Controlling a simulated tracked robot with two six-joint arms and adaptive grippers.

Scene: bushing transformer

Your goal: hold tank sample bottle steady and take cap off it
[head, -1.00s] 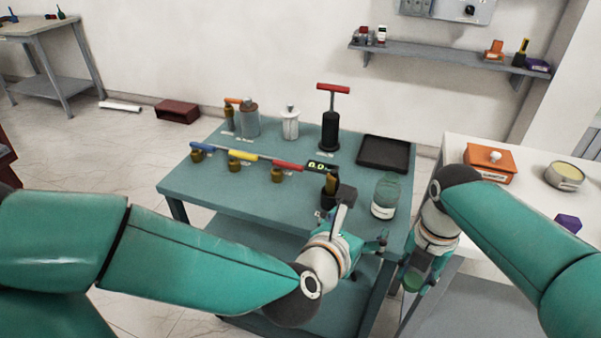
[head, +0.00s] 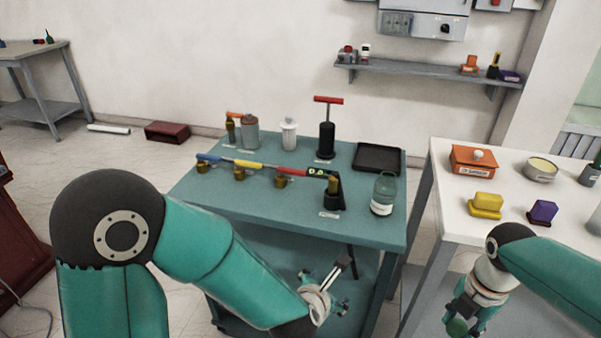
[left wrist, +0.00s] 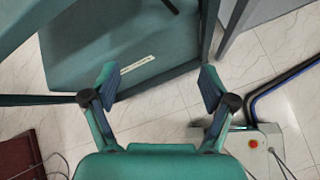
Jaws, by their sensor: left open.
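The glass bottle (head: 383,194) with a white label, which looks like the tank sample bottle, stands upright at the right front of the teal table (head: 230,203). Its top is too small to tell whether a cap is on. My left gripper (head: 326,290) is below and in front of the tabletop, left of the bottle and apart from it. In the left wrist view my left gripper (left wrist: 160,82) has its fingers spread with nothing between them. My right gripper (head: 462,318) hangs beside the white table, right of the bottle. A green round part shows at its end; its fingers are unclear.
On the teal table are a black stand (head: 333,196), a coloured bar (head: 250,164), a black tray (head: 378,157) and a red-handled pump (head: 327,135). The white table (head: 455,215) holds an orange box (head: 473,161), a yellow block (head: 486,204) and a purple block (head: 542,211).

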